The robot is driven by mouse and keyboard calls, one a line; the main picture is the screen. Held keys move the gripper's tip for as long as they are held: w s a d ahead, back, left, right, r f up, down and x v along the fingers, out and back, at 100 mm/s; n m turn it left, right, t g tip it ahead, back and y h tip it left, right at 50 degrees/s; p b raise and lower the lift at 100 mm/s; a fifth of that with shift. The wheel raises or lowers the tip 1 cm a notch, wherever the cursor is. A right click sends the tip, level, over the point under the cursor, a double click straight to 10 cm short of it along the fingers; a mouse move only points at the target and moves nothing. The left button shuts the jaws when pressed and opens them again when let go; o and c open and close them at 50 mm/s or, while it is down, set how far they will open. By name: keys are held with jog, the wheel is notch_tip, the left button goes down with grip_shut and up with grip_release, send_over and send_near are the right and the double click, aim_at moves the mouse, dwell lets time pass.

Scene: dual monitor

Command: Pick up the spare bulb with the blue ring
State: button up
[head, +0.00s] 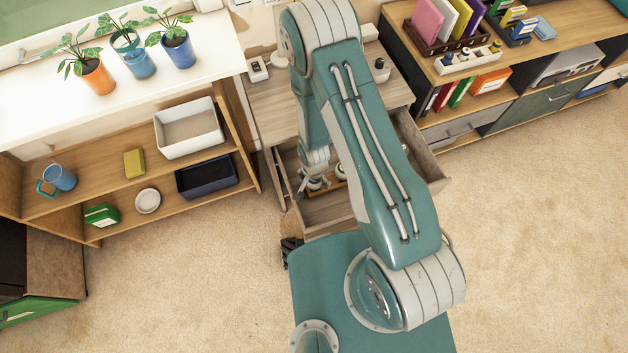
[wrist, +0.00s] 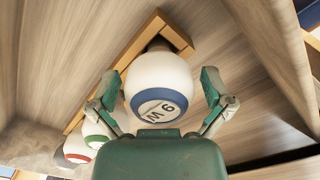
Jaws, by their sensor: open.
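The spare bulb with the blue ring (wrist: 158,72) is white and round, with "9 W" printed on its end. In the wrist view it sits at the end of a wooden holder (wrist: 176,30). My gripper (wrist: 158,88) is open, with one finger on each side of this bulb. I cannot tell whether either finger touches it. In the head view my gripper (head: 308,182) reaches down into the open drawer (head: 325,210); my arm hides much of it. A bulb with a green ring (wrist: 98,128) and one with a red ring (wrist: 77,148) are at lower left in the wrist view.
A shelf unit (head: 180,205) with a white bin (head: 188,141) and a dark bin (head: 207,190) stands left of the drawer. A low cabinet (head: 470,127) stands to the right. The carpet (head: 530,230) in front is clear.

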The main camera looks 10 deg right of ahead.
jog(key=shift+f, duration=0.65)
jog(key=c, duration=0.9)
jog(key=shift+c, duration=0.2)
jog(key=shift+r, duration=0.15)
jog(key=shift+c, duration=0.5)
notch_tip(320, 180, up, 15)
dwell(0.4)
